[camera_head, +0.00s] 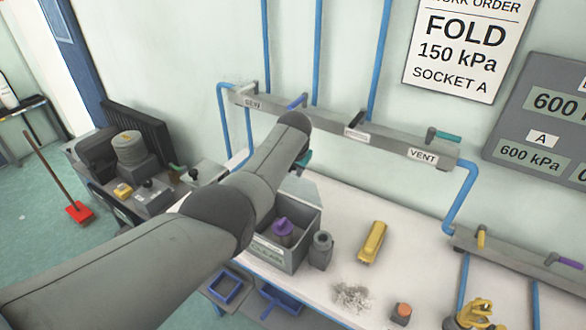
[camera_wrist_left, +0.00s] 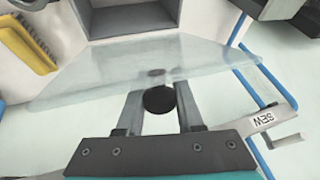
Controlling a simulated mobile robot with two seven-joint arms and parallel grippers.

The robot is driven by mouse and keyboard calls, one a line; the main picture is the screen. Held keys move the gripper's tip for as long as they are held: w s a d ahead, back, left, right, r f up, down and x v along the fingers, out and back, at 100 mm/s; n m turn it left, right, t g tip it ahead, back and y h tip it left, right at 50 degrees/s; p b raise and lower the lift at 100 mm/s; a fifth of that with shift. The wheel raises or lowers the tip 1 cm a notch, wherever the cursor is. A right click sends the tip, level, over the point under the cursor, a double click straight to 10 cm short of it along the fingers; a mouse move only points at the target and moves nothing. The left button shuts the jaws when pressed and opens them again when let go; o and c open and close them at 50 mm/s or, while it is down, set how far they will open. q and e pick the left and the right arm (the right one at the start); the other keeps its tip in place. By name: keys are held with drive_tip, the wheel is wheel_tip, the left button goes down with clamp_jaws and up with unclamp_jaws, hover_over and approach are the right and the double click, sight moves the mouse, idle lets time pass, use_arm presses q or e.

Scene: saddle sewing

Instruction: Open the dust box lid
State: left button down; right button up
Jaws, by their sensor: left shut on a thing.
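The dust box (camera_head: 272,255) is a grey open-topped box on the white table, with a purple-topped grey part (camera_head: 283,230) inside. Its lid is a clear, pale pane (camera_head: 304,188), raised at the back of the box, with the opening uncovered. In the left wrist view the lid (camera_wrist_left: 90,85) spans the picture below the box opening (camera_wrist_left: 135,18). My left gripper (camera_wrist_left: 160,100) is shut on the lid's dark round knob (camera_wrist_left: 160,99). In the head view my arm hides most of this gripper; only a teal bit shows. My right gripper is not in view.
A grey canister (camera_head: 321,250) stands right beside the box. A yellow brush (camera_head: 372,243), a pile of grey scraps (camera_head: 352,296) and an orange-topped block (camera_head: 401,313) are farther right. A pipe rail with valves (camera_head: 340,125) runs along the wall behind.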

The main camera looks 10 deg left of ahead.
use_arm(q)
drive_tip(key=shift+f, duration=0.1)
idle(0.3)
drive_tip(key=c, duration=0.5)
unclamp_jaws()
drive_tip(key=shift+c, duration=0.2)
drive_tip(key=shift+p+v, duration=1.15)
drive_tip(key=shift+v, duration=0.55)
drive_tip(key=p+v, duration=0.1)
drive_tip(key=v, duration=0.9)
drive_tip(key=shift+d, duration=0.1)
drive_tip(key=shift+v, duration=0.95)
